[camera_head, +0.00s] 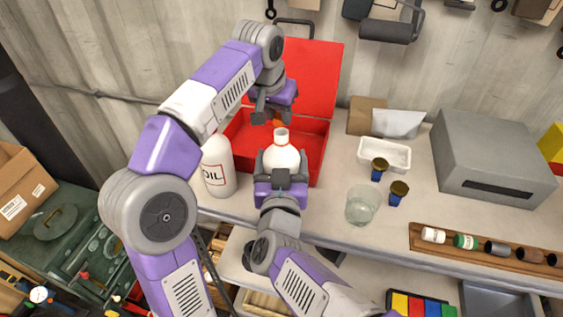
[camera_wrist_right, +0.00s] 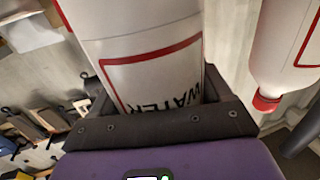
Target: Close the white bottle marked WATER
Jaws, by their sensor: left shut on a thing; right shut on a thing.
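The white WATER bottle (camera_head: 282,159) stands on the bench in front of the red box. Its neck (camera_head: 282,135) is open, with no cap on it. My right gripper (camera_head: 281,174) is shut around the bottle's body; the right wrist view shows the WATER label on the bottle (camera_wrist_right: 150,70) between the fingers. My left gripper (camera_head: 272,113) is above the neck, pointing down and shut on a small orange-red cap (camera_head: 278,122). The cap is mostly hidden by the fingers and appears just above the neck, apart from it.
A white OIL bottle (camera_head: 218,168) stands close on the left, partly behind my left arm; its red cap (camera_wrist_right: 266,102) shows in the right wrist view. The open red box (camera_head: 313,78) is behind. A glass (camera_head: 362,205) and a white tray (camera_head: 372,155) stand to the right.

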